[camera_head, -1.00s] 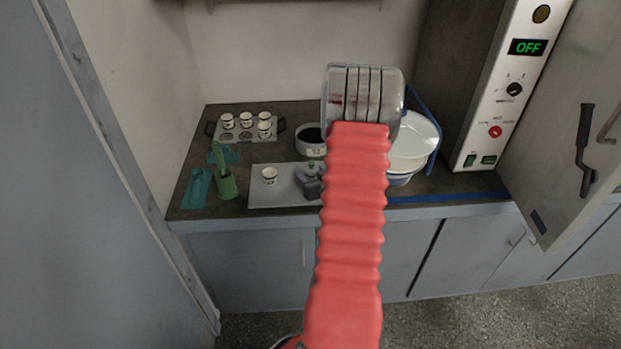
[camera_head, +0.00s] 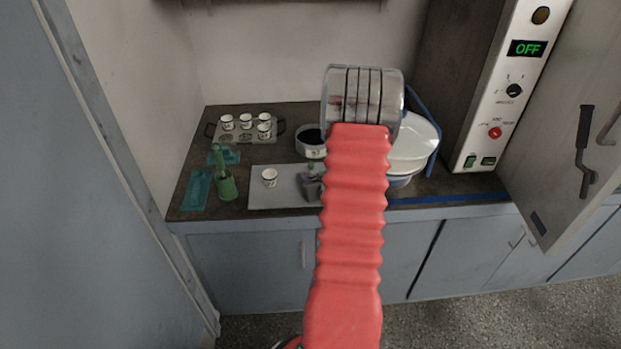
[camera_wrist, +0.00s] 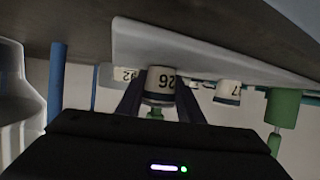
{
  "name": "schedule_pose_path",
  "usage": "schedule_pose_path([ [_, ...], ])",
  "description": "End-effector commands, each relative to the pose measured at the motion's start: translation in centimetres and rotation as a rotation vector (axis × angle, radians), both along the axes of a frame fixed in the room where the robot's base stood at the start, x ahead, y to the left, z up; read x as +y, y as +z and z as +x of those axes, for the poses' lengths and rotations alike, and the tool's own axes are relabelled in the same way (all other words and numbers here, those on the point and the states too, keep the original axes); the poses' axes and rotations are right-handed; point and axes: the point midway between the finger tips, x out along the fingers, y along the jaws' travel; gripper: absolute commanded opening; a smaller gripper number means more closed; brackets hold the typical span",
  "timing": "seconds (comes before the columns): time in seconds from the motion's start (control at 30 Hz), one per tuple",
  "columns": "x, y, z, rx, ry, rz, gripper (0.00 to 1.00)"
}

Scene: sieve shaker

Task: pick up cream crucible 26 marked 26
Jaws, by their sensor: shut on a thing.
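The cream crucible 26 (camera_wrist: 161,84), with a dark band at its rim and a black 26, shows in the wrist view, which looks upside down. It sits between the two dark fingers of my gripper (camera_wrist: 160,103), which is shut on it. In the head view my gripper (camera_head: 312,188) is low over the grey mat (camera_head: 255,200), right of another crucible. The crucible 26 is hidden there by my gripper and arm. Whether it touches the mat I cannot tell.
Crucible 27 (camera_wrist: 228,92) stands on the mat, left of my gripper in the head view (camera_head: 270,177). A green holder (camera_head: 227,187) stands left of the mat. A rack (camera_head: 247,137) with several crucibles, a black-filled pan (camera_head: 312,150) and white bowls (camera_head: 412,150) stand nearby.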

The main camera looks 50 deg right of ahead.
Motion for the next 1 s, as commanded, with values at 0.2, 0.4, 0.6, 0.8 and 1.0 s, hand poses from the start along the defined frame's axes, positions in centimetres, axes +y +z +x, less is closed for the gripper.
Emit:
schedule_pose_path([
  [0.2, -0.1, 1.3, 0.0, -0.001, -0.001, -0.002, 0.11],
  [0.4, -0.1, 3.9, 0.1, -0.002, 0.001, -0.004, 0.11],
  [0.6, 0.0, 6.9, 0.0, -0.002, 0.001, -0.004, 0.11],
  [0.8, 0.0, 9.1, 0.0, -0.001, 0.001, -0.003, 0.11],
  [1.0, 0.0, 9.9, 0.0, -0.001, 0.0, -0.001, 0.11],
])
